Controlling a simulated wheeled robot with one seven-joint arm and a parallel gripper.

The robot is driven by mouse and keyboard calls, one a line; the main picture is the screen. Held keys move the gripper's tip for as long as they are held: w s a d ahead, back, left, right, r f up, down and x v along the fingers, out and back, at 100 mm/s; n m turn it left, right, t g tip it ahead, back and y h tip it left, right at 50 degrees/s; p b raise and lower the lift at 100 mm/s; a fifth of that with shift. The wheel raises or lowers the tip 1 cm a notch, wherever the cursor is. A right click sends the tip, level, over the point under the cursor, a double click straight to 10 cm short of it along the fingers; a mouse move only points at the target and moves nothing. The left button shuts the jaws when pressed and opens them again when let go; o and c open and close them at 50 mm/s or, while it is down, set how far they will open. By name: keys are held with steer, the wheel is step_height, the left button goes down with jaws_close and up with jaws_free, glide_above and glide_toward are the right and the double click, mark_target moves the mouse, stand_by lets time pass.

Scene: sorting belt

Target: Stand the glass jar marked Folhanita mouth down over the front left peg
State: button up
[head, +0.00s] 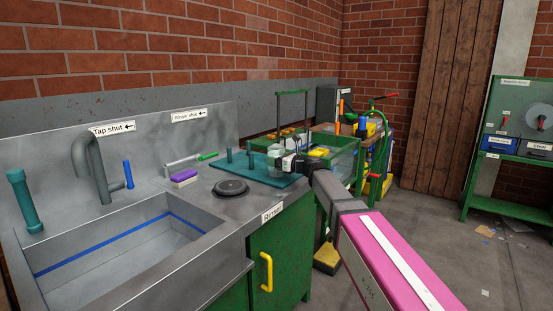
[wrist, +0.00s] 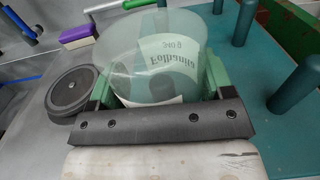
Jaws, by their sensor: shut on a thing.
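The glass jar (wrist: 130,50) is clear, with a white label marked Folhanita (wrist: 172,62). In the wrist view it sits between the green fingers of my gripper (wrist: 160,78), which is shut on it. In the head view the jar (head: 274,152) is small, at the end of my gripper (head: 284,163), over or near the right part of the teal peg board (head: 262,177). Upright teal pegs show left of it, one (head: 229,155) and another (head: 251,159). In the wrist view pegs stand beyond and right of the jar, including one (wrist: 296,86). I cannot tell the jar's height above the board.
A round black disc (head: 231,187) lies on the counter left of the board. A purple and cream sponge (head: 184,176) and a green-tipped rinser (head: 190,162) lie behind it. The sink (head: 120,250) is at left. A green crate (head: 340,160) stands beyond the board.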

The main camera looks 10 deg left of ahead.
steer(key=shift+f, duration=0.35)
stand_by(0.6)
steer(key=o, duration=1)
steer(key=v, duration=1)
steer(key=shift+s+d, duration=0.15)
steer(key=shift+d, duration=0.25)
